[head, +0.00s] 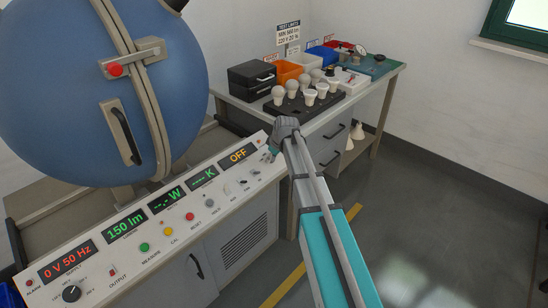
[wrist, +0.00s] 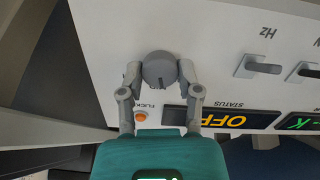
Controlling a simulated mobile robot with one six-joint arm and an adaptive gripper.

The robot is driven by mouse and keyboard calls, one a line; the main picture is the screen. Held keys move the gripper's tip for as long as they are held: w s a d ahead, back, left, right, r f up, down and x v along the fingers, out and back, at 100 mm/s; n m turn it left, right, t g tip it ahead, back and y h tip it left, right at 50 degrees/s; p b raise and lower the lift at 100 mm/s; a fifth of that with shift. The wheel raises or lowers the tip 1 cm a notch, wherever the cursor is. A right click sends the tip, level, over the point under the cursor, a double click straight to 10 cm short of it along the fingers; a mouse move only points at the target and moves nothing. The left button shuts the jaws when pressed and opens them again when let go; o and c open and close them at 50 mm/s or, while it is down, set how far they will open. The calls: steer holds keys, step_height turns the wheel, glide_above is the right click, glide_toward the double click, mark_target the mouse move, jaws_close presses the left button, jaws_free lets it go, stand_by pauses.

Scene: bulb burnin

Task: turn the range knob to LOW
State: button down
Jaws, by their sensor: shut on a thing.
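A round grey knob (wrist: 160,68) sits on the white panel between my fingertips in the wrist view. A dark line marks its near side. I read no range label or LOW mark beside it. My gripper (wrist: 160,77) is shut on this knob, one finger on each side. In the head view my gripper (head: 272,148) is at the right end of the sloped control panel (head: 205,208), and it and the arm hide most of the knob.
An orange flicker lamp (wrist: 141,115) and the OFF status display (wrist: 212,118) are close to my fingers. Grey switches (wrist: 258,67) stand to the right in the wrist view. A bench with bulbs (head: 309,97) stands behind.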

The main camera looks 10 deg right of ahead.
steer(key=n, duration=0.4)
steer(key=shift+w, duration=0.15)
steer(key=shift+n+t, duration=0.3)
steer(key=shift+n, duration=1.7)
steer(key=shift+c, duration=1.5)
jaws_free()
steer(key=shift+r, duration=0.1)
